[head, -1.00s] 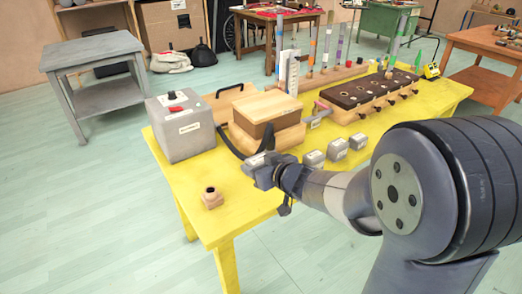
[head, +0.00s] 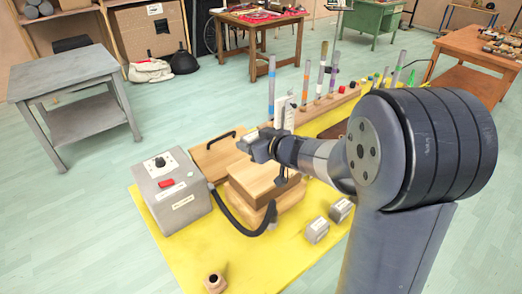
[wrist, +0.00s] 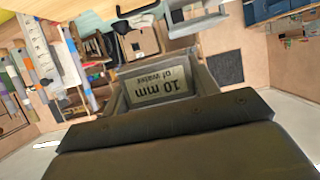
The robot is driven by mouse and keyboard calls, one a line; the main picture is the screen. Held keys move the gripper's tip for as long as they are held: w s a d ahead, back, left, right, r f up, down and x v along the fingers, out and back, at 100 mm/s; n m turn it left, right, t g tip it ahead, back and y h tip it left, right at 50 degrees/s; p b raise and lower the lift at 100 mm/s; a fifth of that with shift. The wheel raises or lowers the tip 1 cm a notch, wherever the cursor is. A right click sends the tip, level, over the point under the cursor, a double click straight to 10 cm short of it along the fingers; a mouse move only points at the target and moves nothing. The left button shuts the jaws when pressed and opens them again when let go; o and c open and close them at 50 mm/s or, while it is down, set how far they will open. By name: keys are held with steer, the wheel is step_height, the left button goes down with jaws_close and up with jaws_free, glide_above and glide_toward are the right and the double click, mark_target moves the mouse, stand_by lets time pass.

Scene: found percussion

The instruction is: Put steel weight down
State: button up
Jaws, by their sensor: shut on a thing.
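My gripper (head: 258,144) is shut on a steel weight and holds it in the air, over the back of the wooden box (head: 262,178) in the head view. In the wrist view the held steel weight (wrist: 162,88) shows between the jaws, with an upside-down label reading "10 mm of water". In the head view it is small and mostly hidden by the jaws. Two similar grey weights, a nearer one (head: 316,230) and a farther one (head: 341,209), stand on the yellow table (head: 225,255), right of the wooden box.
A grey control box (head: 172,190) with a red switch stands left, joined by a black hose (head: 235,222) to the wooden box. A wooden board with a handle (head: 215,155) lies behind. A small wooden socket (head: 214,282) is at the front. My arm hides the table's right part.

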mark_target(254, 173)
step_height(254, 173, down, 10)
steer(key=b, duration=0.3)
steer(key=shift+w+r+b, duration=0.1)
steer(key=shift+r+b, duration=0.1)
steer(key=shift+b, duration=0.2)
steer(key=shift+f, duration=0.15)
steer(key=o, duration=1.2)
steer(key=shift+c, duration=0.2)
steer(key=shift+r, duration=0.2)
steer(key=p+v, duration=0.1)
steer(key=v, duration=1.1)
steer(key=shift+p, duration=0.3)
steer(key=shift+f, duration=0.15)
